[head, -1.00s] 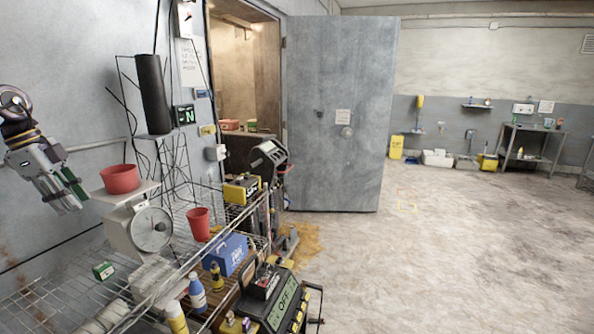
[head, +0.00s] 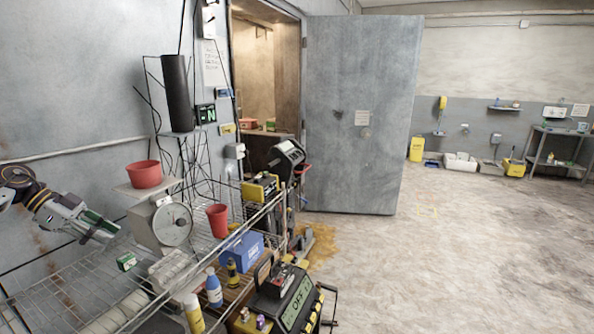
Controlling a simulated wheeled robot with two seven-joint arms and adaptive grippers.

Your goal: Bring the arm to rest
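My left gripper (head: 104,232) is at the left of the head view, on the arm that comes in from the left edge. It points right and slightly down, above the wire rack (head: 62,281) and just left of the white dial scale (head: 172,225). I see nothing held in it, but its finger gap is too small to judge. My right gripper is not in view.
A red bowl (head: 145,174) sits on the scale. A red cup (head: 217,221), a small green box (head: 126,261), a blue box (head: 243,250) and bottles (head: 214,289) crowd the rack. The grey door (head: 360,120) stands open. The floor at right is clear.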

